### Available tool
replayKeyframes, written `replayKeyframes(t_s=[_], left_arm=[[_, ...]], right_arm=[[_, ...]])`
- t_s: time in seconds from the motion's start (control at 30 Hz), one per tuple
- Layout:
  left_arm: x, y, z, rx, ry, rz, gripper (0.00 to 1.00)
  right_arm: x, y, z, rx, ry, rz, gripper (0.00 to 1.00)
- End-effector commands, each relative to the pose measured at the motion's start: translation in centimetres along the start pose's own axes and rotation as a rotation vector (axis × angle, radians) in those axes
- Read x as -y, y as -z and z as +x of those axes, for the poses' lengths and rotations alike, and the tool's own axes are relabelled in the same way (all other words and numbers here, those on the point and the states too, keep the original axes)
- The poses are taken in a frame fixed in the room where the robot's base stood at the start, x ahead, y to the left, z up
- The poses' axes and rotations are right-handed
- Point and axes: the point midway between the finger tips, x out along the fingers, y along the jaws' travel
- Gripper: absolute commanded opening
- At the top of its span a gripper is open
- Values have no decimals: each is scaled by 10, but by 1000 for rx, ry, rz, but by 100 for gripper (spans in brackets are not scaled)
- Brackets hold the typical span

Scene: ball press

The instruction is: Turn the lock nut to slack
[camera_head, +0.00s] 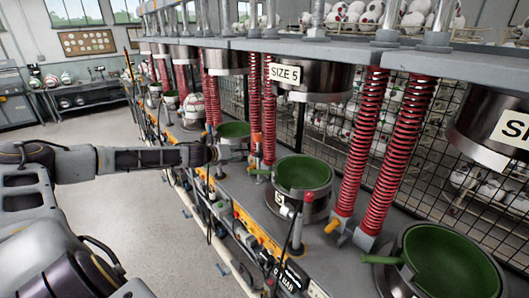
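My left arm reaches in from the left, and its gripper (232,153) is at the press bench, beside a green-lined cup (234,130) and short of a pair of red springs (262,105). The gripper is small and dark here, so its fingers cannot be made out. Another orange part (333,225) sits at the foot of the nearer spring pair. I cannot tell which part is the lock nut, or whether the gripper touches it. My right gripper is not in view.
A green-lined cup (303,172) with a handle stands right of the gripper; another (445,262) is at the lower right. Steel press heads (323,82) hang above. A red-knobbed post (297,222) rises at the bench's front edge. The floor (140,215) at left is clear.

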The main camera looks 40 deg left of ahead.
Motion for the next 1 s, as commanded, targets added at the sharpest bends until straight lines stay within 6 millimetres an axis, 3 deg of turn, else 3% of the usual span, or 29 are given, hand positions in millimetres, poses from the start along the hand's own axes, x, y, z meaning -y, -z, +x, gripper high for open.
replayKeyframes(t_s=[0.53,1.0], left_arm=[[6,3,0,-5,23,517,54],[5,3,0,-4,23,597,54]], right_arm=[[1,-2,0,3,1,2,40],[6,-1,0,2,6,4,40]])
